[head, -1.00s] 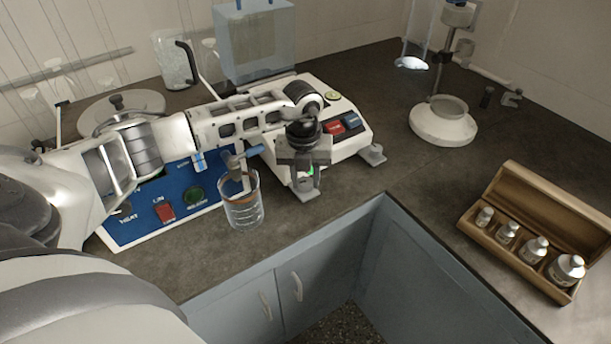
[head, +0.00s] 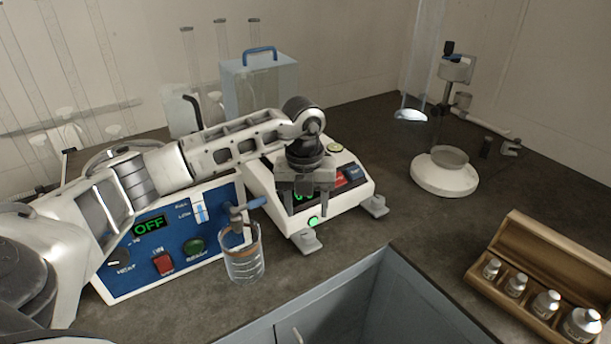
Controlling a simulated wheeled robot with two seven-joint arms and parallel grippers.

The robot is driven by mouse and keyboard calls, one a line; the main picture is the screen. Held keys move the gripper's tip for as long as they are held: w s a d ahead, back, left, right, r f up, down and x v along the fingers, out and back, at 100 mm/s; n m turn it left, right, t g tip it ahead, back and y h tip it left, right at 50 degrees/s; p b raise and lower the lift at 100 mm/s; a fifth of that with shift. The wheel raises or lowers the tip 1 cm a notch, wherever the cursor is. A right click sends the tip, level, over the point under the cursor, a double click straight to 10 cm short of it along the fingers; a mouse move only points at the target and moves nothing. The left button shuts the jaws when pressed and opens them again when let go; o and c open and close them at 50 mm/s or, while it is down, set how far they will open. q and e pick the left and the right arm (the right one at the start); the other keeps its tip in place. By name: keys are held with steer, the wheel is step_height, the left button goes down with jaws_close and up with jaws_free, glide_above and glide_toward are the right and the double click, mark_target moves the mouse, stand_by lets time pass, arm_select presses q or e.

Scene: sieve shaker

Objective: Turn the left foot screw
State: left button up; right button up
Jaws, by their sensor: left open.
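The white balance (head: 345,202) stands on the dark bench, with a lit green display and a green bubble or light at its front. Its left foot screw (head: 305,242) is a grey knob at the front left corner, standing free. A second foot screw (head: 376,206) is at the front right corner. My left gripper (head: 304,207) is open and points down over the balance's front, above and behind the left foot screw in the picture. It hides part of the display, and no touch with the screw shows. My right gripper is out of view.
A blue control panel (head: 170,245) reading OFF, with a tap, stands left; a glass beaker (head: 244,262) is under the tap. A wooden box of weights (head: 480,285) lies at right. A white stand base (head: 444,178) is behind it. The bench front edge is close.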

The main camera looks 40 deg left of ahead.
arm_select(q)
step_height(320, 180, up, 9)
steer(key=shift+b, duration=0.35)
steer(key=shift+s+a, duration=0.1)
